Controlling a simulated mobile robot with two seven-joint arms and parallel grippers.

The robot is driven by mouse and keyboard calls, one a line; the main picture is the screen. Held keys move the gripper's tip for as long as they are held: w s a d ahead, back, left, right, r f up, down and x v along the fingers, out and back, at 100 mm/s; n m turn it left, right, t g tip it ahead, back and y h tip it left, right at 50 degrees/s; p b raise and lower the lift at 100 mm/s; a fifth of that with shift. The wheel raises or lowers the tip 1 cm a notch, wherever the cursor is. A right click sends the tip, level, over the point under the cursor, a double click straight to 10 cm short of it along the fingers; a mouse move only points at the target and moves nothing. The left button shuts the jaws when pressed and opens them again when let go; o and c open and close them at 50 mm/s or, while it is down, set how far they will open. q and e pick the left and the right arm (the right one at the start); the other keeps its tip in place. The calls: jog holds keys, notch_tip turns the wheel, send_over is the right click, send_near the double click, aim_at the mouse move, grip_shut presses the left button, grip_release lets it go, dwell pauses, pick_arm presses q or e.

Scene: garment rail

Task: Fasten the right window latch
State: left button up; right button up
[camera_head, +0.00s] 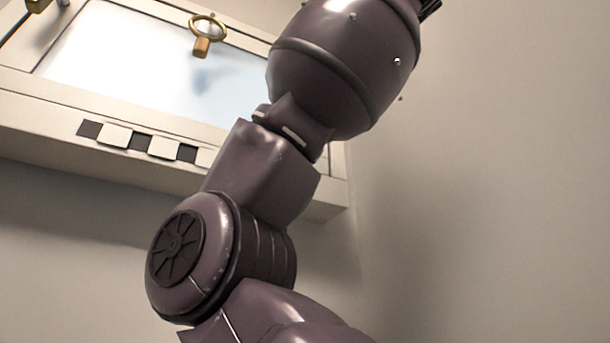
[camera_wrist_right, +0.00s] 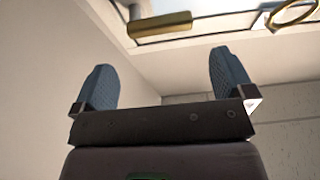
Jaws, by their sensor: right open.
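My right gripper (camera_wrist_right: 160,62) is open and empty in the right wrist view, its two blue-grey fingers wide apart. A brass latch handle (camera_wrist_right: 160,24) lies along the window frame beyond the fingers, apart from them. In the head view a brass fitting (camera_head: 38,5) is cut off at the top left corner; I cannot tell whether it is the same latch. The window (camera_head: 120,60) fills the upper left of the head view. My right arm hides its right part. My left gripper is in neither view.
A brass ring with a wooden tab (camera_head: 205,35) is in front of the pane; a ring (camera_wrist_right: 292,14) also shows in the right wrist view. A black-and-white checked strip (camera_head: 145,142) runs along the sill. The plain wall at the right is clear.

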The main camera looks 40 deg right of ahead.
jog(key=p+x, duration=0.2)
jog(key=x, duration=0.8)
jog(key=shift+s+d+p, duration=0.1)
jog(key=shift+p, duration=0.25)
jog(key=c, duration=0.9)
